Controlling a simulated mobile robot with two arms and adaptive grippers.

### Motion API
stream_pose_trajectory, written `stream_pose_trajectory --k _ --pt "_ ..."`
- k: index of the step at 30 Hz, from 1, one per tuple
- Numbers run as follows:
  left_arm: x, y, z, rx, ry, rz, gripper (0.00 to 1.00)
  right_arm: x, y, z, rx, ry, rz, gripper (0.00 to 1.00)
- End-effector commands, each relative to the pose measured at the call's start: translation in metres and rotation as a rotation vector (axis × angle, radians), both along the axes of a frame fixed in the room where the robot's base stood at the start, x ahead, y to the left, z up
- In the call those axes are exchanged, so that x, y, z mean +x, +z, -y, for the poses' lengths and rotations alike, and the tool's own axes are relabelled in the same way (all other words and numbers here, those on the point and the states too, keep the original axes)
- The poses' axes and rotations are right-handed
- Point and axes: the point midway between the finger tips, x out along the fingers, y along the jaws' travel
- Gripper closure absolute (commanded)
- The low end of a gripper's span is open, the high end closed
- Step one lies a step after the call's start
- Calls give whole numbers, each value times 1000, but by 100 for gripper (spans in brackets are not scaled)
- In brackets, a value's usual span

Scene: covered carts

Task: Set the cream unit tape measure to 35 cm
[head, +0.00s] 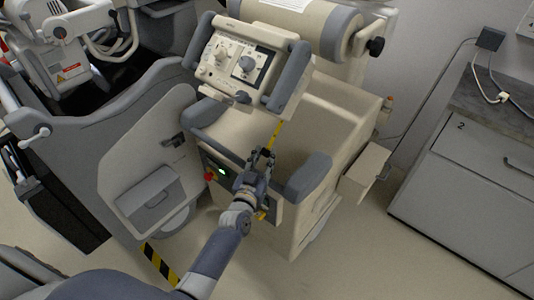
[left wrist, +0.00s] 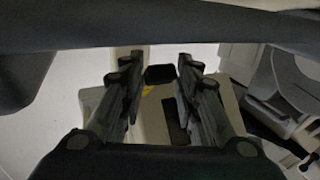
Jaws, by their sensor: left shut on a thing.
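The cream unit (head: 290,215) stands in the middle of the head view, with its tilted control head (head: 245,62) above. The yellow tape measure (head: 276,133) shows as a short, narrow strip running from below the control head down to my left gripper (head: 262,156). In the left wrist view a dark block (left wrist: 159,75) sits between the fingertips, with a bit of yellow tape (left wrist: 148,90) beside it. My left gripper is shut on this dark tape end. The tape's markings are too small to read. My right gripper is not in view.
A grey-covered cart (head: 85,130) stands close on the left, and a grey cabinet (head: 480,190) stands on the right. Grey bumpers (head: 307,177) edge the cream unit's front. A red button (head: 209,176) and green display (head: 221,171) lie just left of my gripper.

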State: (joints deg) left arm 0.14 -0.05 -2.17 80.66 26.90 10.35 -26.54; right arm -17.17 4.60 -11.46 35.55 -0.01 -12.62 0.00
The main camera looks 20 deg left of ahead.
Motion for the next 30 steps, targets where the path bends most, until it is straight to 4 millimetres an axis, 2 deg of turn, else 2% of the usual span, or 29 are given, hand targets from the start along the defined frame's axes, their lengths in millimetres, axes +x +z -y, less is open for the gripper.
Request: stream_pose_trajectory --k 3,4,6,7,16,20,23,30 --pt "-1 -2 -2 0 3 -4 100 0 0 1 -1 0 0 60" --pt "-1 -2 -2 0 3 -4 68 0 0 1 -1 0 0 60" --pt "0 -2 -2 0 3 -4 52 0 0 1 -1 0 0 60" --pt "0 -2 -2 0 3 -4 49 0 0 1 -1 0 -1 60" --pt "0 0 0 0 1 -2 49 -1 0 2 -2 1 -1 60" --pt "-7 -2 0 0 1 -3 49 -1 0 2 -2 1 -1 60" --pt "-19 -2 0 -1 1 -4 49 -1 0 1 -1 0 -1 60" --pt "-66 -2 2 0 2 -6 49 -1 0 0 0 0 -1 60"
